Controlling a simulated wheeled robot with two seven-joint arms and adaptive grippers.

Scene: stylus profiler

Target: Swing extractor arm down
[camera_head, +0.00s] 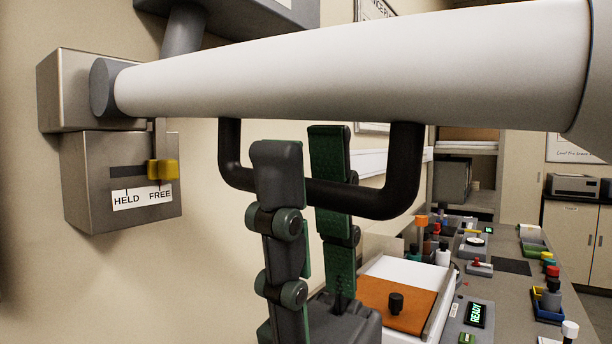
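The extractor arm is a thick white tube (350,62) spanning the upper view. It runs from a grey pivot at the wall on the left to the right edge. A black U-shaped handle (385,203) hangs under it. My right gripper (306,185) points up from below, with one finger in front of the handle's bar and one behind it. Its fingers stand apart around the bar, and I see no clear grip. A wall box (85,190) has a yellow lever (163,170) above the word FREE on its HELD/FREE label. My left gripper is not in view.
Below right, a bench (512,285) holds several small items. Cabinets with a grey device (573,186) stand at the far right.

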